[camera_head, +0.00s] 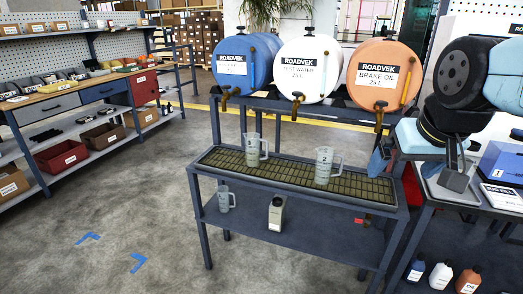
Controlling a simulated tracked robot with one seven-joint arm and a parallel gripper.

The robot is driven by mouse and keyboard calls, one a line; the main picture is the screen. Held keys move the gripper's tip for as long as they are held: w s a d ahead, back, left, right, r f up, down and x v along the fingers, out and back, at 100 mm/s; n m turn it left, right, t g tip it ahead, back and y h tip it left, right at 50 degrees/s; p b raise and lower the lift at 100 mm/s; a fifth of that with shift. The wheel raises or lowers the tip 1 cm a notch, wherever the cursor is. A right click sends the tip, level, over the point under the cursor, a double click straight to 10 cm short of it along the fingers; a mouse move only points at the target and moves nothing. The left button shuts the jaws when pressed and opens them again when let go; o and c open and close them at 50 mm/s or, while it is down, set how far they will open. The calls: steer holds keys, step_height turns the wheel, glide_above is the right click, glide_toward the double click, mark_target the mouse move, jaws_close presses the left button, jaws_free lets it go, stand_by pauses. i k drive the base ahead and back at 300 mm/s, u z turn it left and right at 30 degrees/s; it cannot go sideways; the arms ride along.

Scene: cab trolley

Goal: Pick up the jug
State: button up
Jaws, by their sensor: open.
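Two clear grey measuring jugs stand upright on the slatted drip tray of the trolley (300,202). The left jug (253,150) is nearer the blue drum's tap, and the right jug (323,167) bears a "2" and has its handle to the right. A smaller jug (225,199) stands on the trolley's lower shelf. My gripper (416,168) is open at the right, beside the trolley's right end and apart from the jugs. Nothing shows between its fingers. Parts of my arm hide some of the right bench.
Behind the tray, a blue drum (233,62), a white drum (303,69) and an orange drum (380,75) have taps overhanging it. Bottles (441,275) stand lower right. The left floor is open, with blue marks (138,262).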

mark_target(257, 151)
steer(key=z, duration=0.4)
steer(key=i, duration=0.15)
steer(key=u, duration=3.05)
steer(key=i, duration=1.1)
steer(key=z, duration=3.5)
steer(key=k, duration=0.1)
steer(key=u, duration=1.35)
